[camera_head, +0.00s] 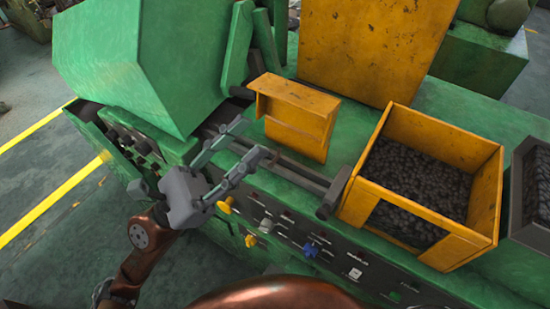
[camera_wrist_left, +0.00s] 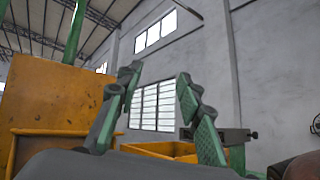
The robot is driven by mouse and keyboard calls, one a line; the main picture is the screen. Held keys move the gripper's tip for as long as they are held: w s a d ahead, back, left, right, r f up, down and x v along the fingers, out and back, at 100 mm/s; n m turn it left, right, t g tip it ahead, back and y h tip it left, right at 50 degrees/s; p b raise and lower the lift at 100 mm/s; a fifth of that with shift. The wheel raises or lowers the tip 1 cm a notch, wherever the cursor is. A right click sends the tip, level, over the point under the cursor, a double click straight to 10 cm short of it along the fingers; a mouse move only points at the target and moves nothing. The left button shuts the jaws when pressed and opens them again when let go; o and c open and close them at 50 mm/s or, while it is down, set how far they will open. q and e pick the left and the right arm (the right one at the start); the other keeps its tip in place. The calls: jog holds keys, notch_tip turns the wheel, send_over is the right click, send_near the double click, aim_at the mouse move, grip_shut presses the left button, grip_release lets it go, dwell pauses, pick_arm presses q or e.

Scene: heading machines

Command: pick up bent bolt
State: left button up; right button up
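I cannot make out a bent bolt in either view. My left gripper (camera_head: 252,140) is open, its two green-padded fingers spread over the near edge of the green machine (camera_head: 345,105), left of the yellow bin (camera_head: 478,222). In the left wrist view the open fingers (camera_wrist_left: 158,78) stand apart with nothing between them. The bin holds many small dark pieces (camera_head: 415,185); single shapes are too small to tell. My right gripper is not in view.
A yellow bracket (camera_head: 298,110) stands on the machine just beyond my left gripper. A dark rail (camera_head: 300,175) runs along the front edge towards the bin. Knobs and switches, including a blue one (camera_head: 311,250), line the front panel. A grey bin (camera_head: 535,205) stands far right.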

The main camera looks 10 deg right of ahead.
pick_arm(q)
jog(key=s+d+f+m+g+y, duration=0.9)
jog(key=s+d+m, duration=0.25)
jog(key=m, duration=0.55)
jog(key=m+t+y, duration=1)
jog(key=t+y, duration=0.2)
jog(key=t, duration=0.2)
send_near(270, 165)
jog(key=f, duration=0.1)
jog(key=x, duration=0.7)
jog(key=shift+w+d, duration=0.3)
jog(key=shift+w, duration=0.05)
jog(key=shift+c, duration=0.4)
